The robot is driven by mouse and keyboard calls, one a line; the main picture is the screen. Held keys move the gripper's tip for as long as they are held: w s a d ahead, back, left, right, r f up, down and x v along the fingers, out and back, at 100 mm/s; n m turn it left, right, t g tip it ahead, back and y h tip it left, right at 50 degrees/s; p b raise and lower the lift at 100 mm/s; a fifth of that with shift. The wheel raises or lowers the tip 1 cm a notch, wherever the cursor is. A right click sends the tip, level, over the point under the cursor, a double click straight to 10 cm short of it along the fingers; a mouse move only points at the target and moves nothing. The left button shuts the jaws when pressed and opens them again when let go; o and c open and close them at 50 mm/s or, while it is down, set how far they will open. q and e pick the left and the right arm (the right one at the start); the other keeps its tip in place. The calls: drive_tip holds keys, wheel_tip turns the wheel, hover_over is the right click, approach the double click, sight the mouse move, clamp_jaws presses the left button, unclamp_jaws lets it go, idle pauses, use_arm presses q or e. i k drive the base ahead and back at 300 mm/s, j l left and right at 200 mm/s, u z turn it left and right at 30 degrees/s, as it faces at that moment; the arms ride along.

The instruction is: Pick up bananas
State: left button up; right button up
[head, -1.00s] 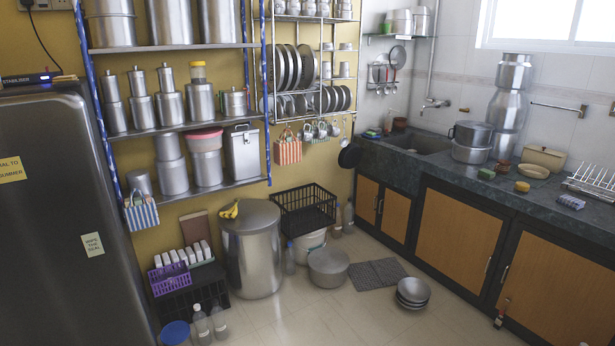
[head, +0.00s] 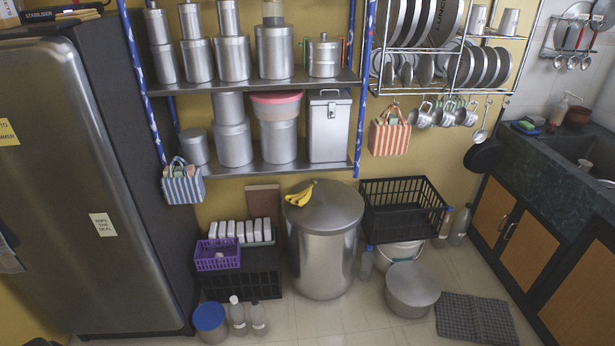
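A small bunch of yellow bananas (head: 300,194) lies on the left part of the flat lid of a large steel canister (head: 324,250). The canister stands upright on the floor below the shelves, near the middle of the head view. Neither of my grippers shows in the head view. Nothing touches or covers the bananas.
A black crate (head: 403,209) stands right of the canister. A black rack with a purple basket (head: 218,255) stands left of it. Bottles (head: 238,316), a blue-lidded tub (head: 210,321) and a steel pot (head: 412,288) are on the floor. A shelf (head: 262,168) hangs above.

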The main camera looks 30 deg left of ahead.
sight(301, 199)
drive_tip(key=i+l+u, duration=0.1)
drive_tip(key=i+u, duration=0.35)
drive_tip(key=i+l+u, duration=0.2)
drive_tip(key=u, duration=0.25)
drive_tip(key=i+l+u, duration=0.25)
drive_tip(key=u, duration=0.2)
drive_tip(key=i+l+u, duration=0.2)
drive_tip(key=l+u, duration=0.25)
